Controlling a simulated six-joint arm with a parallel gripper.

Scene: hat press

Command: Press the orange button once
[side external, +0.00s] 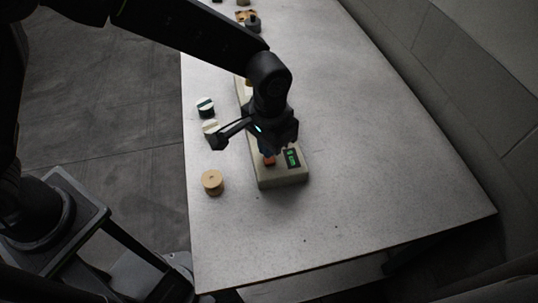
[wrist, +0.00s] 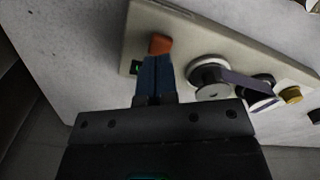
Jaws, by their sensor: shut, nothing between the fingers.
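The orange button (side external: 269,160) sits on top of a long beige panel (side external: 284,181), near its front end. It also shows in the wrist view (wrist: 160,44), just beyond my fingertips. A small display with green characters (side external: 292,157) is beside the button, and it shows in the wrist view (wrist: 134,67). My gripper (side external: 267,151) points down over the panel's front end. In the wrist view its two blue fingers (wrist: 155,59) are shut together and empty, their tips overlapping the button's near edge. I cannot tell whether they touch it.
A tan wooden cylinder (side external: 212,183) and dark-and-white round pieces (side external: 205,106) stand left of the panel. In the wrist view a round pale-and-dark piece (wrist: 210,76) and a gold one (wrist: 291,95) are to the right. The table (side external: 390,180) right of the panel is clear.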

